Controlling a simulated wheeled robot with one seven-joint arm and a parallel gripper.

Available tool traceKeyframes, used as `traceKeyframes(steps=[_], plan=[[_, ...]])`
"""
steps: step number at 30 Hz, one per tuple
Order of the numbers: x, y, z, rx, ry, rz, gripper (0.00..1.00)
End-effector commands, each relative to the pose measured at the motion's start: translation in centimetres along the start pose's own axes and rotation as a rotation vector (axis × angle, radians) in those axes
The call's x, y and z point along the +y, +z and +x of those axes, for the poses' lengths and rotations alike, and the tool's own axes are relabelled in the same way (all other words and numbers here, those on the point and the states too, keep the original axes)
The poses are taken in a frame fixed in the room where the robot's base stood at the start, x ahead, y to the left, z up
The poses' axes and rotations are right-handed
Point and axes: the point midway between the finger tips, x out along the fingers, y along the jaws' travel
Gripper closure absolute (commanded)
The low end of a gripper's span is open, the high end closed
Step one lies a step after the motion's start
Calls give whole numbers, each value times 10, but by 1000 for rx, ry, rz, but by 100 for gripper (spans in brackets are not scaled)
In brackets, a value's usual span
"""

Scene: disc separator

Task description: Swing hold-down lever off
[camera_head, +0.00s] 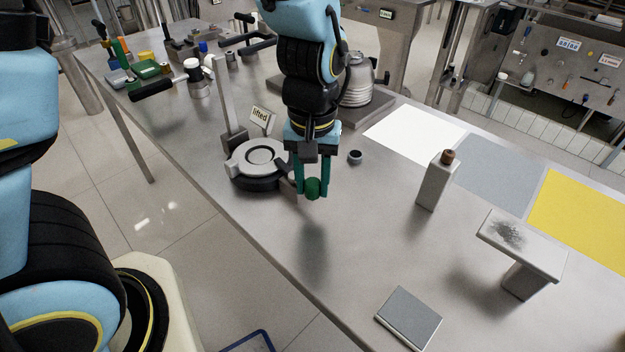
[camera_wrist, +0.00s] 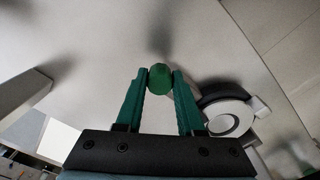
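My gripper (camera_head: 312,192) points down over the table with its green fingers on either side of a round green knob (camera_head: 313,187). In the wrist view the knob (camera_wrist: 160,77) sits between the fingertips, which appear to touch it on both sides. To the left of the gripper is a round metal disc unit (camera_head: 258,158) with a pale ring on a black base; it also shows in the wrist view (camera_wrist: 230,122).
A small sign reading "lifted" (camera_head: 262,116) and an upright post (camera_head: 228,105) stand behind the disc unit. A grey bottle-like block (camera_head: 436,182), a T-shaped stand (camera_head: 522,252) and a flat grey block (camera_head: 408,318) stand to the right. The table in front is clear.

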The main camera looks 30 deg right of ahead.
Motion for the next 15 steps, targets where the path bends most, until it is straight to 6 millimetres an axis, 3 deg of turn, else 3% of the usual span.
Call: traceKeyframes(steps=[2, 9, 15], plan=[[0, 0, 0, 0, 0, 0, 73], [0, 0, 0, 0, 0, 0, 100], [0, 0, 0, 0, 0, 0, 100]])
